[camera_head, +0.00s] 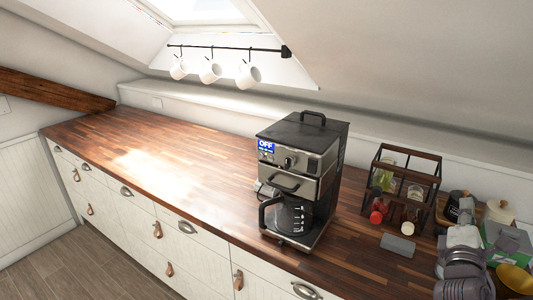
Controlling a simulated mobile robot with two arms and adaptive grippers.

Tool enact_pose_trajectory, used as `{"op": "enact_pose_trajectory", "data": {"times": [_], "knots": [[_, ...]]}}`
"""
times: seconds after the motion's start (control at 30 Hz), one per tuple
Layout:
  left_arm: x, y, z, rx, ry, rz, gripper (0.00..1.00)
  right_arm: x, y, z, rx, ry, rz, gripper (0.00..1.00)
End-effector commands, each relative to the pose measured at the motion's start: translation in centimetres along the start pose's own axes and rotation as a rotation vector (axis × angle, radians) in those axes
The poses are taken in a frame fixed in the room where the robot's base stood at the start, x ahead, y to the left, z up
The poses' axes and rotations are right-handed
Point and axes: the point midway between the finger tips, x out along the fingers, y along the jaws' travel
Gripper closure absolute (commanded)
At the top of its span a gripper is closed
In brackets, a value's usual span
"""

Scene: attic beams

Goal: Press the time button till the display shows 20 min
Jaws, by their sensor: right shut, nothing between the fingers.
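A black and steel coffee maker (298,175) stands on the wooden counter, right of the middle. Its small blue display (266,146) reads OFF, with a smaller line below too small to read. A round knob (290,162) sits on the front panel; I cannot pick out a time button at this size. A glass carafe (293,214) stands in the lower part of the machine. My right gripper (464,240) is at the lower right edge, shut and empty, well to the right of the machine and not touching it. My left gripper is not in view.
A dark-framed rack (407,160) with jars stands right of the machine, with a grey block (397,245) before it. A green and white box (507,240) and a gold bowl (515,278) are near my right gripper. White mugs (210,71) hang behind. The left counter (150,150) is clear.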

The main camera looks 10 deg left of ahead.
Motion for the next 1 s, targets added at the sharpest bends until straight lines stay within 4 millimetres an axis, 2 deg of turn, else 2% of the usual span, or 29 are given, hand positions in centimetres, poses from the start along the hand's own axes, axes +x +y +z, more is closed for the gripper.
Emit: {"op": "enact_pose_trajectory", "data": {"times": [0.37,0.6,1.0], "knots": [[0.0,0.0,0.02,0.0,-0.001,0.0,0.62,0.0,0.0,0.0,0.0,0.0,0.0,1.0],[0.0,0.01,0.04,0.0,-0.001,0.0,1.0,0.0,0.0,0.0,0.0,0.0,0.0,1.0],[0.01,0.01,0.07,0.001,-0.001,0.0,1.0,0.0,0.0,0.0,0.0,0.0,0.0,1.0]]}}
